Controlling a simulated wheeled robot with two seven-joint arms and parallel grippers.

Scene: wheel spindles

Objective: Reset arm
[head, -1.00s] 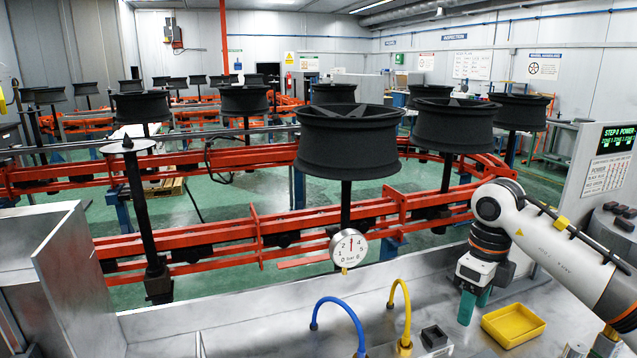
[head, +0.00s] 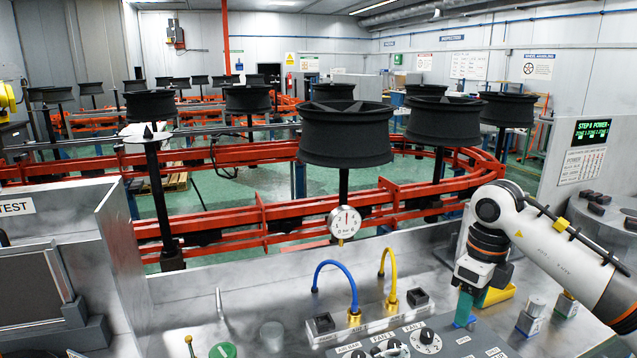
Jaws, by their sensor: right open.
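My right arm comes in from the right edge. My right gripper (head: 465,307) hangs fingers-down over the grey bench (head: 254,305), with green fingers that overlap in this view. It is open, and I see nothing held in it. A yellow tray (head: 497,294) shows just behind and to the right of the fingers, partly hidden by the gripper. My left arm and gripper are not in view.
A control panel with knobs (head: 426,336) lies in front of my right gripper. Blue (head: 337,265) and yellow (head: 393,261) hoses rise from the bench. Black wheels (head: 347,135) stand on spindles along an orange conveyor (head: 270,212) behind. One spindle (head: 158,205) at left carries no wheel.

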